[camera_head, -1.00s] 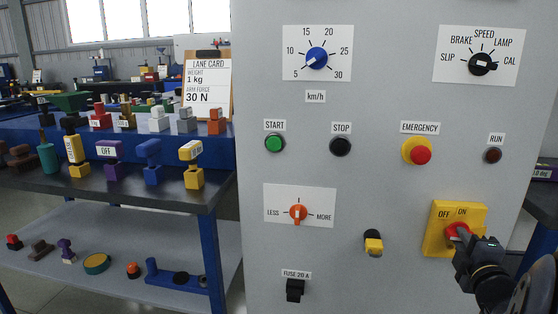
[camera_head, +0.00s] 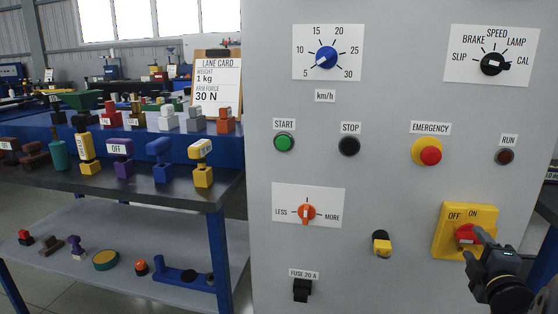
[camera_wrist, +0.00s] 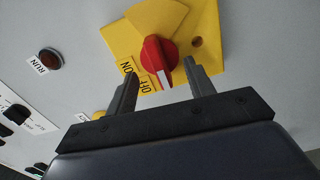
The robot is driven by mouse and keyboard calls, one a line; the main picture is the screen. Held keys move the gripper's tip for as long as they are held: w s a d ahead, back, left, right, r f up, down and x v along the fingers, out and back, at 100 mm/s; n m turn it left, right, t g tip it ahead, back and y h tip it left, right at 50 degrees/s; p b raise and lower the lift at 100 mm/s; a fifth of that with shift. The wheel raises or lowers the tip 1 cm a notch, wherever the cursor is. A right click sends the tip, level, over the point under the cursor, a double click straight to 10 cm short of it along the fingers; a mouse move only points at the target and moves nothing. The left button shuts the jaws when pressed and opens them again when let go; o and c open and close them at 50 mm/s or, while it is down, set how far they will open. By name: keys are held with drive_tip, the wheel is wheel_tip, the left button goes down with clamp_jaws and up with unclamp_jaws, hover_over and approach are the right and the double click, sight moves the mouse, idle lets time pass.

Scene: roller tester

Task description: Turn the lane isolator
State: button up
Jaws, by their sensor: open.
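The lane isolator is a yellow plate (camera_head: 447,232) with a red knob (camera_head: 467,234), low on the right of the grey panel. OFF and ON labels sit above the knob. In the wrist view the plate (camera_wrist: 203,17) and red knob (camera_wrist: 157,53) show close up; the knob's white mark points towards the OFF side. My gripper (camera_head: 474,246) is open in front of the knob, at its lower right in the head view. In the wrist view its fingers (camera_wrist: 160,72) stand apart on either side of the knob's white-marked end, with visible gaps. Contact cannot be told.
The RUN lamp (camera_head: 505,156) and red EMERGENCY button (camera_head: 430,155) are above the isolator. A yellow-black switch (camera_head: 382,243) is to its left. A bench (camera_head: 120,187) with several spare handles stands left of the panel. The panel face around the plate is flat.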

drive_tip(key=v, duration=0.4)
drive_tip(key=shift+s, duration=0.15)
idle(0.4)
drive_tip(key=x, duration=0.5)
drive_tip(key=shift+w+f, duration=0.1)
drive_tip(key=shift+w, duration=0.25)
drive_tip(key=shift+w+d+r+p, duration=0.1)
drive_tip(key=shift+w+r+p, duration=0.1)
drive_tip(key=shift+w+p, duration=0.1)
drive_tip(key=shift+s+f+m+p, duration=0.1)
drive_tip(key=shift+s+m+p, duration=0.05)
drive_tip(key=shift+m+p, duration=0.35)
drive_tip(key=shift+f+b, duration=0.15)
drive_tip(key=shift+b, duration=0.25)
